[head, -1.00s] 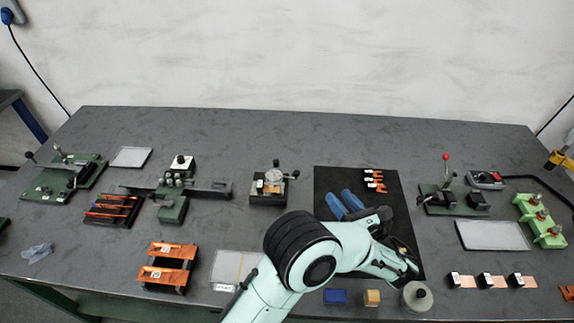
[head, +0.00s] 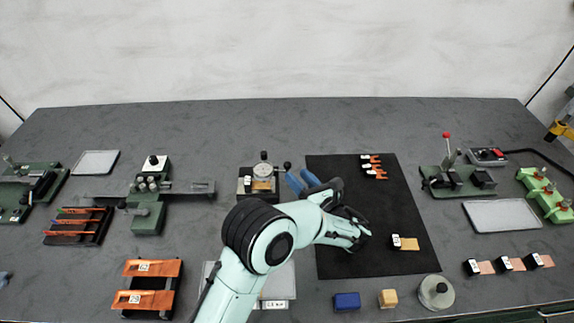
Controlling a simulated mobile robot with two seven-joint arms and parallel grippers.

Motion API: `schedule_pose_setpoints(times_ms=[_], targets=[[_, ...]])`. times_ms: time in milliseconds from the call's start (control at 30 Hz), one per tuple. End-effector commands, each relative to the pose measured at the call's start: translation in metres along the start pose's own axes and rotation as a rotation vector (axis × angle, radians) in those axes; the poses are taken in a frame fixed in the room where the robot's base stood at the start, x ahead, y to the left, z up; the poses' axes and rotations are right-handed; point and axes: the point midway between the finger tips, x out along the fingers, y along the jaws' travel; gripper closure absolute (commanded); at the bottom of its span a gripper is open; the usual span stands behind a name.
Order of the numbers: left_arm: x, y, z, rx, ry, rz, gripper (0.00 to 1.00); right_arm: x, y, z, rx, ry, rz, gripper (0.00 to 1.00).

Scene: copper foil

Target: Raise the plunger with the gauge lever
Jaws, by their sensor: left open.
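The gauge (head: 262,172) stands left of the black mat, a small dark block with a round dial and a copper-coloured piece at its front. Its lever (head: 286,166) ends in a black knob on the right side. The plunger is too small to make out. My left gripper (head: 362,228) is open and above the mat, right of and nearer than the gauge, apart from it. A copper foil piece with a white-and-black tag (head: 407,243) lies on the mat right of the gripper. My right gripper is not in view.
Blue handles (head: 308,181) lie between the gauge and my arm. The black mat (head: 400,200) has free room on its right. Orange clips (head: 374,172) lie at its far edge. A red-knobbed lever press (head: 455,178) stands right. A grey weight (head: 436,292) stands in front.

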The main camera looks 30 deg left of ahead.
Motion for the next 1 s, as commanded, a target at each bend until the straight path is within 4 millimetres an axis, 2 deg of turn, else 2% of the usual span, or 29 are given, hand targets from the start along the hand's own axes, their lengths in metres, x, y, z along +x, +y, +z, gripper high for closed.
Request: schedule_pose_setpoints(times_ms=[100, 300, 500, 733, 767, 800, 900, 1000], targets=[[0.026, 0.001, 0.000, 0.000, 0.001, 0.004, 0.53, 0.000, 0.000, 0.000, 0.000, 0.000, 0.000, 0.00], [0.053, 0.001, 0.000, -0.001, 0.001, 0.002, 0.53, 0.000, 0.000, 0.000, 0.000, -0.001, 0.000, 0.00], [0.062, 0.000, 0.000, 0.000, 0.000, 0.000, 0.53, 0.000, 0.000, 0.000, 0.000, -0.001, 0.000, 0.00], [0.063, 0.000, 0.000, 0.000, 0.000, 0.000, 0.53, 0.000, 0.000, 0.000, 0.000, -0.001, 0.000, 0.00], [0.063, 0.000, 0.000, 0.000, 0.000, 0.000, 0.59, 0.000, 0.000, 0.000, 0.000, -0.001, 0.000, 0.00], [0.063, 0.000, 0.000, 0.000, 0.000, 0.000, 0.72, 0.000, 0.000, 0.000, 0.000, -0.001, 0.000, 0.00], [0.063, 0.000, 0.000, 0.000, 0.000, 0.000, 1.00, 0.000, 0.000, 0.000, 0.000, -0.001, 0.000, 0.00], [0.063, 0.000, 0.000, 0.001, 0.000, 0.000, 1.00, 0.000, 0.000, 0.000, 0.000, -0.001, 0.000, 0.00]])
